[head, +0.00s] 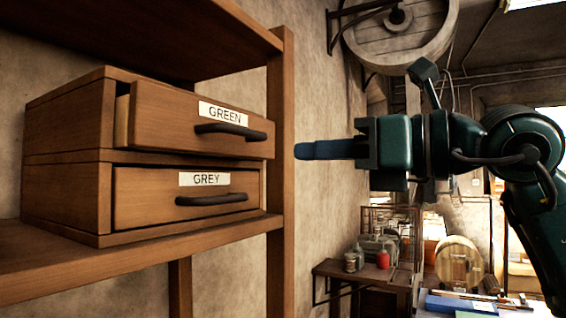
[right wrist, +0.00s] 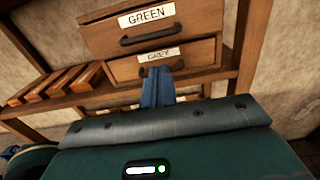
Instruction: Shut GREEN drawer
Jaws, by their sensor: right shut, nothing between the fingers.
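The GREEN drawer (head: 165,118) is the upper drawer of a small wooden cabinet (head: 65,130) on a shelf. It stands partly open, its front sticking out past the cabinet face. Its dark handle (head: 231,131) is free. It also shows in the right wrist view (right wrist: 195,18). The GREY drawer (head: 140,198) below looks shut. My right gripper (head: 299,151) is shut and empty, with blue fingers pointing left toward the cabinet. In the head view it is right of the GREEN drawer and of the shelf post, apart from the handle. My left gripper is not in view.
A wooden shelf post (head: 281,120) stands between the drawers and my right gripper in the head view. An upper shelf board (head: 150,38) hangs above the cabinet. Wooden slats (right wrist: 60,85) lie on the shelf left of the cabinet. A workbench with jars (head: 350,262) is farther back.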

